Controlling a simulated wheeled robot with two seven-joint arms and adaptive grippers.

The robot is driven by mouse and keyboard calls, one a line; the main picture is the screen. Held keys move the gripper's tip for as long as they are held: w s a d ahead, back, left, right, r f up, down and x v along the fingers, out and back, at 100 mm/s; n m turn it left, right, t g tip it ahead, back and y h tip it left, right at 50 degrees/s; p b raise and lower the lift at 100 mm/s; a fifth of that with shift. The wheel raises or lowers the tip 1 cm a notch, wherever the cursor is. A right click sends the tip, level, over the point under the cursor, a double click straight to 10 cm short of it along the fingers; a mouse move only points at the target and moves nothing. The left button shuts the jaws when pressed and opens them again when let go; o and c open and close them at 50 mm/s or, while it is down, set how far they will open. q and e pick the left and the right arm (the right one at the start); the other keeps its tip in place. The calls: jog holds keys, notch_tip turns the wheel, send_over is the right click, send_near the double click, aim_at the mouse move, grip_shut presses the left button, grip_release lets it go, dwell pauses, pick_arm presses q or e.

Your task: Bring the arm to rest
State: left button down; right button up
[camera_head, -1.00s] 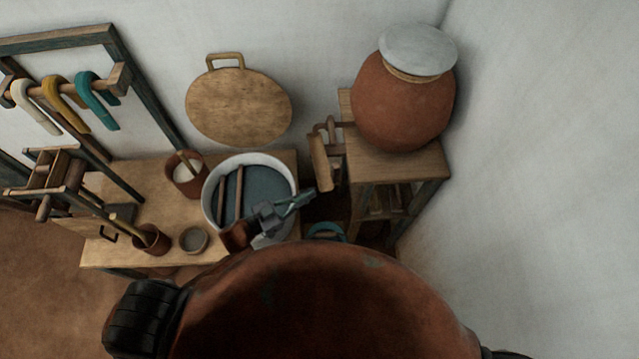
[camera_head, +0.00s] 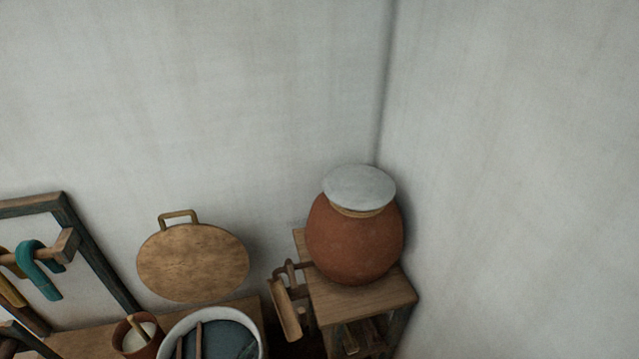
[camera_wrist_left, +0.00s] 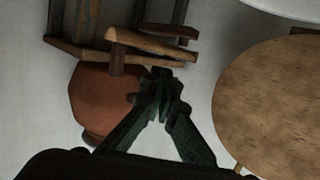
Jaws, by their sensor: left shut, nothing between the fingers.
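My left gripper (camera_wrist_left: 160,90) shows in the left wrist view, its dark green fingers closed together with nothing between them. It is clear of the things around it in that picture. A terracotta pot (camera_wrist_left: 100,100) appears behind and left of the fingers, partly hidden by them and by wooden parts of a stand. A round wooden board (camera_wrist_left: 275,105) is to the right. I cannot make out the left gripper in the head view. My right gripper is in neither view.
In the head view, the lidded pot (camera_head: 355,240) stands on a wooden stand (camera_head: 365,298) in the wall corner. The round board (camera_head: 193,262) is against the wall, above a white-rimmed basin (camera_head: 258,340) and a brown cup (camera_head: 137,336). Hanks (camera_head: 38,270) hang at left.

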pick_arm(q)
jog(key=s+a+f+n+g+y, duration=0.2)
jog(key=a+y, duration=0.1)
jog(key=a, duration=0.2)
jog(key=s+a+f+n+g+y, duration=0.2)
jog(key=s+a+y, duration=0.1)
jog(key=a+y, duration=0.15)
jog(key=s+a+f+n+g, duration=0.1)
jog(key=s+a+g, duration=0.2)
jog(key=s, duration=0.5)
jog(key=s+a+f+n+g, duration=0.1)
jog(key=s+a+g, duration=0.15)
jog(key=s, duration=0.55)
notch_tip(320, 180, down, 30)
jog(key=s+d+m+g, duration=0.1)
jog(key=s+d+g, duration=0.1)
jog(key=s+f+g, duration=0.1)
jog(key=s+f, duration=1.7)
jog(key=s, duration=0.1)
jog(key=shift+a+m, duration=0.15)
jog(key=shift+m, duration=0.15)
